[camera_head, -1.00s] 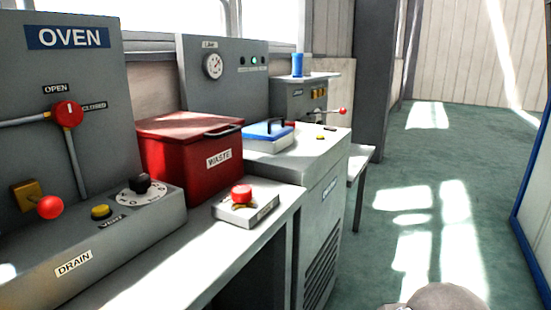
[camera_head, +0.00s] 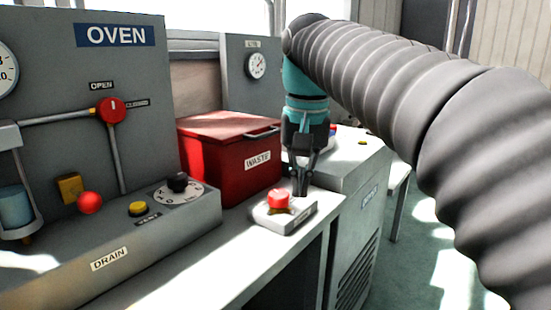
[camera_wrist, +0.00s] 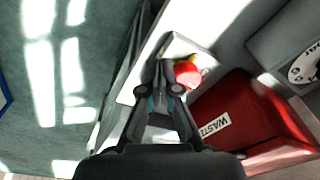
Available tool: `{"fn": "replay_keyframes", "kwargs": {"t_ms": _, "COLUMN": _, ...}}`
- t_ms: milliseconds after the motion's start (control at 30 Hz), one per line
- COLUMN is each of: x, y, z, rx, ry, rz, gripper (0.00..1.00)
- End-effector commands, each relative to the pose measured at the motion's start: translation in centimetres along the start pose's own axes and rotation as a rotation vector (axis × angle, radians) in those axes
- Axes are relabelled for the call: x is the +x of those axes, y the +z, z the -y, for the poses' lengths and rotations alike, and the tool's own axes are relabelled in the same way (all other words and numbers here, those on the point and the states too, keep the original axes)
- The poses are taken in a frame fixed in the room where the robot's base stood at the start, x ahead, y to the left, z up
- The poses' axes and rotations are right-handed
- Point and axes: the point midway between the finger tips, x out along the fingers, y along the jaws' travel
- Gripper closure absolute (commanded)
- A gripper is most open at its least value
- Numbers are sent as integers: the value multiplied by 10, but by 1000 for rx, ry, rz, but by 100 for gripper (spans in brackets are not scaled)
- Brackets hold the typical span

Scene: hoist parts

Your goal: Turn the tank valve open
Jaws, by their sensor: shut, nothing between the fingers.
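A red round valve knob (camera_head: 111,110) with a small white mark sits on the grey oven panel, where two pipes meet. An OPEN label (camera_head: 101,85) is above it and a CLOSED label (camera_head: 137,103) to its right. No label here reads tank. My gripper (camera_head: 300,188) is shut and empty, pointing down just behind a red push button (camera_head: 279,198) on a grey box, well to the right of the valve. In the wrist view my gripper (camera_wrist: 170,90) is beside that red button (camera_wrist: 187,75); contact cannot be told. The valve is outside the wrist view.
A red WASTE bin (camera_head: 228,150) stands between the oven panel and my gripper. A black dial (camera_head: 178,183), a yellow button (camera_head: 138,208) and a red ball lever (camera_head: 90,202) lie below the valve. A blue cylinder (camera_head: 14,206) is at far left. The counter front (camera_head: 170,285) is clear.

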Motion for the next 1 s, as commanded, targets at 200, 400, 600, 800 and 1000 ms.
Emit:
{"fn": "replay_keyframes", "kwargs": {"t_ms": 200, "x": -20, "y": -23, "z": 38, "rx": 23, "ry": 31, "rz": 77, "gripper": 100}}
{"fn": "replay_keyframes", "kwargs": {"t_ms": 400, "x": -25, "y": -27, "z": 49, "rx": 34, "ry": 44, "rz": 103, "gripper": 100}}
{"fn": "replay_keyframes", "kwargs": {"t_ms": 600, "x": -13, "y": -25, "z": 49, "rx": 36, "ry": 45, "rz": 104, "gripper": 100}}
{"fn": "replay_keyframes", "kwargs": {"t_ms": 800, "x": 16, "y": -22, "z": 48, "rx": 36, "ry": 43, "rz": 102, "gripper": 100}}
{"fn": "replay_keyframes", "kwargs": {"t_ms": 1000, "x": 32, "y": -20, "z": 47, "rx": 36, "ry": 44, "rz": 102, "gripper": 100}}
